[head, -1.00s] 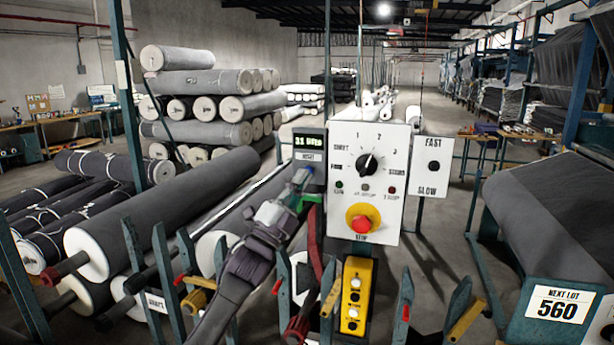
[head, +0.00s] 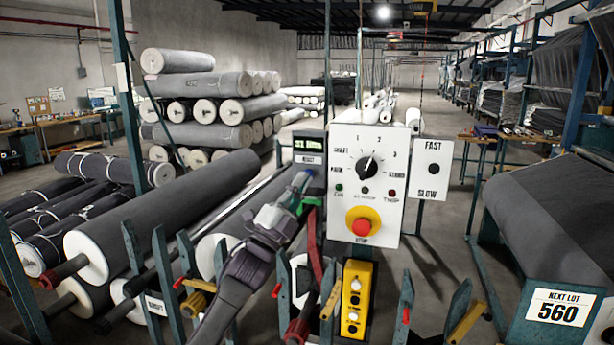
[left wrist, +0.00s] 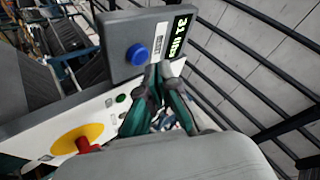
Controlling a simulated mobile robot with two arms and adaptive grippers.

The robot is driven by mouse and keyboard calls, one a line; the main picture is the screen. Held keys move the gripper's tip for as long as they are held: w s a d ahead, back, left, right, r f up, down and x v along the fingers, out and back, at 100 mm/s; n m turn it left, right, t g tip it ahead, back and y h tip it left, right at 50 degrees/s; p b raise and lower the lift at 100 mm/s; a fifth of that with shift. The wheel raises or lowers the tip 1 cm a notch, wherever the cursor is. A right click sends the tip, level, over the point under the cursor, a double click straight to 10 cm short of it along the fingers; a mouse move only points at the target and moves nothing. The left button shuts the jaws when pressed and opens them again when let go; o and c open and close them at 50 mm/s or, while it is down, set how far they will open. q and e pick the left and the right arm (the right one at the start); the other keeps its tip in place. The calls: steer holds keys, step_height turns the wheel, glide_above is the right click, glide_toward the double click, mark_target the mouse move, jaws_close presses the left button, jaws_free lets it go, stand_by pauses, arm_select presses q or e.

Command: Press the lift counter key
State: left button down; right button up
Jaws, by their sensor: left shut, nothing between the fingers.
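The lift counter (head: 309,149) is a dark grey box at the upper left of the white control panel, with a green display that reads 31 lifts. In the left wrist view the counter (left wrist: 116,29) carries a round blue key (left wrist: 136,54) to one side of its display (left wrist: 179,36). My left gripper (head: 303,182) is shut and empty, just below the counter. In the left wrist view its fingertips (left wrist: 158,73) lie close to the box, below and to the right of the blue key. I see no clear contact with the key. My right gripper is not in view.
The white panel (head: 394,217) holds a black dial (head: 367,167) and a red stop button (head: 362,226) on yellow. A yellow control box (head: 356,298) stands below. Grey rolls (head: 170,215) and rack posts surround my left arm.

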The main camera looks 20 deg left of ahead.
arm_select(q)
steer(key=shift+w, duration=0.1)
steer(key=shift+w+b, duration=0.35)
steer(key=shift+w+b, duration=0.4)
steer(key=shift+w, duration=0.05)
stand_by(0.9)
steer(key=shift+s, duration=0.9)
steer(key=shift+p, duration=0.3)
steer(key=s+p, duration=0.1)
steer(key=s, duration=0.4)
steer(key=shift+a, duration=0.1)
